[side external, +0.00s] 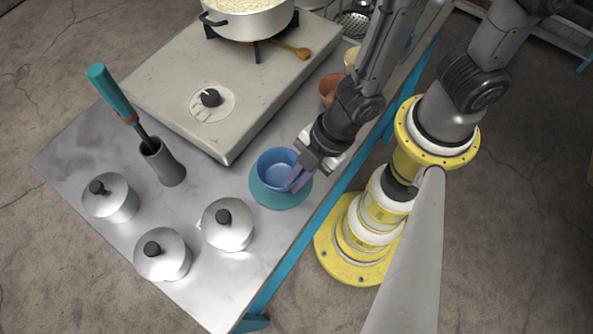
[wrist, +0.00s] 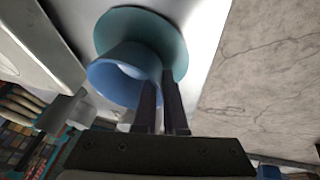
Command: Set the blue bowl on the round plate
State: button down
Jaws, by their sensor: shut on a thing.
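The blue bowl (side external: 277,169) is upright over the teal round plate (side external: 281,197) near the table's right edge. My gripper (side external: 298,179) is shut on the bowl's right rim. In the wrist view, the bowl (wrist: 112,82) overlaps the near part of the plate (wrist: 150,32), and my gripper's two dark fingers (wrist: 160,98) are at the bowl's rim. I cannot tell whether the bowl's base touches the plate.
Metal lidded pots (side external: 228,225) stand in front of the plate. A grey holder with a teal-handled tool (side external: 162,163) is at left. Brown cups (side external: 330,88) stand behind my gripper.

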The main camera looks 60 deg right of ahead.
jog(key=c, duration=1)
grip_release()
jog(key=shift+f, duration=0.1)
jog(key=shift+v, duration=3.9)
jog(key=w+d+r+m+t+h, duration=0.2)
jog(key=w+d+r+m, duration=0.55)
jog(key=d+r, duration=0.3)
jog(key=s+d+r+m, duration=0.2)
jog(key=d+m, duration=0.1)
jog(key=s+d+r+m+h, duration=0.1)
jog(key=s+d+r+m, duration=0.1)
jog(key=d+r+m, duration=0.1)
jog(key=s+d+r+m+h, duration=0.1)
jog(key=s+d+r+m, duration=0.1)
jog(key=d, duration=0.3)
jog(key=shift+s+r+m+t, duration=0.3)
jog(key=shift+s+m, duration=0.1)
jog(key=shift+m, duration=0.25)
